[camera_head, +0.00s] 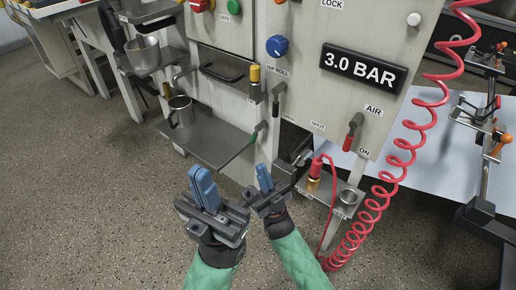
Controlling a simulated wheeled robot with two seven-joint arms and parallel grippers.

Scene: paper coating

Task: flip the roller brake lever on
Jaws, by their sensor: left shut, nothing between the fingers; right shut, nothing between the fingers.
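The pale machine cabinet (335,25) carries several levers, and I cannot tell which is the roller brake lever. A red-handled lever (352,131) sits between the AIR and ON labels. A dark-handled lever (277,97) hangs below the blue knob, and a small green-tipped lever (259,130) is lower left of it. My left gripper (203,189) and my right gripper (265,178) are side by side in front of the cabinet's lower edge, blue fingers up. Both are shut and empty, apart from the levers.
A metal shelf (215,142) with a steel mug (181,111) juts out at left. A coiled red hose (404,143) hangs at right. Speckled floor is open at left.

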